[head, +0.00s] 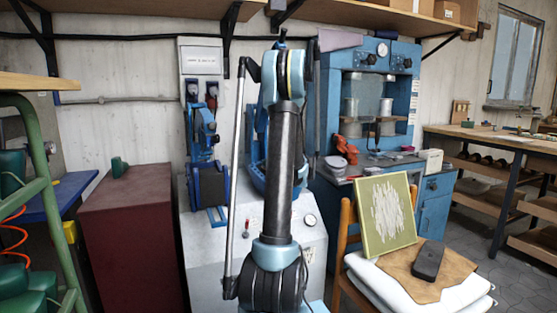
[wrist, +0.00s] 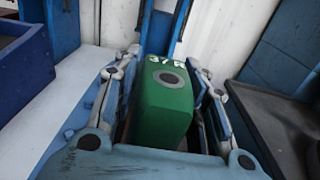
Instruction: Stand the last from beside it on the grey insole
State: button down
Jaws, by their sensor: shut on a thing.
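A green last (wrist: 166,98) with white marks that look like "37 R" and a grey round plug on its top is between the fingers of my gripper (wrist: 157,76) in the wrist view. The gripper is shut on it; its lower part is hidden. In the head view my arm hides the gripper and this last. No piece is clearly identifiable as the grey insole; a dark grey sole-shaped piece (head: 429,260) lies on the brown leather (head: 400,272) on the chair at right.
Another green block (head: 119,167) stands on the maroon cabinet (head: 140,225). A white machine (head: 312,247) with blue fittings is behind my arm, and a blue press (head: 370,90) is right of it. A green framed panel (head: 386,213) leans on the chair. In the wrist view, a blue bin (wrist: 22,65) is at left.

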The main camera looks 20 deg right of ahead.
jog(key=c, duration=0.9)
grip_release()
jog(key=s, duration=1.2)
jog(key=shift+d+r, duration=0.25)
jog(key=s+a+f+n+g+y, duration=0.1)
jog(key=s+a+f+n+g, duration=0.2)
jog(key=a+n, duration=0.45)
jog(key=s+a+n+g+y, duration=0.2)
jog(key=s+a+n, duration=0.35)
jog(key=a, duration=0.45)
jog(key=s+a+f+n+g+y, duration=0.1)
jog(key=s+a+f+n+g, duration=0.15)
jog(key=s+a+n, duration=0.4)
jog(key=s+a+f+n+g+h, duration=0.1)
jog(key=s+a+f+n+g, duration=0.15)
jog(key=s, duration=0.35)
jog(key=s+a+f+n+g, duration=0.2)
jog(key=s+a+f+n, duration=0.1)
jog(key=s+a+n, duration=0.15)
jog(key=s+d+f+n+g+h, duration=0.1)
jog(key=s+f+n, duration=0.1)
jog(key=s, duration=0.3)
jog(key=s+d+f+n+g+h, duration=0.1)
jog(key=s+f+n, duration=0.1)
jog(key=s+n, duration=0.2)
jog(key=s+d+f+n+g+h, duration=0.1)
jog(key=s+d+f+n+h, duration=0.1)
jog(key=s, duration=0.4)
jog(key=shift+s+n, duration=0.2)
jog(key=shift+n, duration=0.35)
